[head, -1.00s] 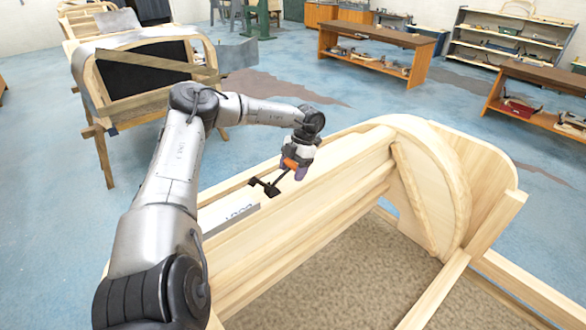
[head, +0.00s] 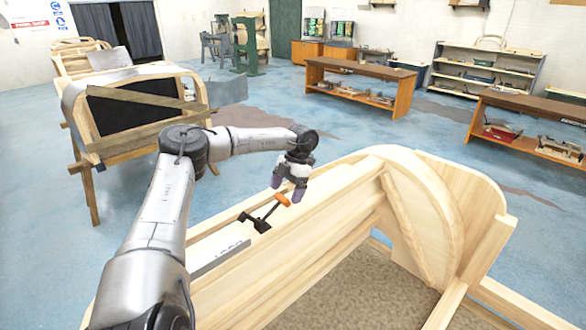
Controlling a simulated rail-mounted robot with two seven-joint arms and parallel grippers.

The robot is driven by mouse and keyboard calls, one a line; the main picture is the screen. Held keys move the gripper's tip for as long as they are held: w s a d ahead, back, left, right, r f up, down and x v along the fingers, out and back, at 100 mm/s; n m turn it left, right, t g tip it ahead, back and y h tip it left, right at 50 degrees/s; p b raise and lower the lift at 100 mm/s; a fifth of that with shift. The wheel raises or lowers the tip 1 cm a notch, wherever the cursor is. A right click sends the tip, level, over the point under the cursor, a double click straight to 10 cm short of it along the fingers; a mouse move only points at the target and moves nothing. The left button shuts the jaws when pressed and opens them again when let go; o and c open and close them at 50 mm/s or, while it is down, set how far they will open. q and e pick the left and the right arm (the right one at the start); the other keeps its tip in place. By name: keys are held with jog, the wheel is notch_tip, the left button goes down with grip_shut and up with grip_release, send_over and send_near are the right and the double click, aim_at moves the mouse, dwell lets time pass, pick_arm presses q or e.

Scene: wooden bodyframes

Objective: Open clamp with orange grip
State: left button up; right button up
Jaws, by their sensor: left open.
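The clamp (head: 259,221) is black with an orange grip (head: 282,199) at its upper right end. It sits on the upper edge of the wooden bodyframe (head: 330,205), with its bar slanting up to the right. My left gripper (head: 288,194) is open, with its purple-tipped fingers pointing down just above and around the orange grip. I cannot tell whether the fingers touch the grip. My right gripper is not in view.
A grey-white lettered piece (head: 218,249) lies along the frame left of the clamp. The curved frame end (head: 430,205) rises to the right. Another bodyframe (head: 135,110) stands behind on the left. Workbenches (head: 360,85) and shelves (head: 485,75) stand farther back, with open blue floor between.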

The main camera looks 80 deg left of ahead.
pick_arm(q)
jog(key=p+v, duration=0.3)
jog(key=v, duration=0.6)
dwell(0.5)
jog(key=shift+c, duration=0.2)
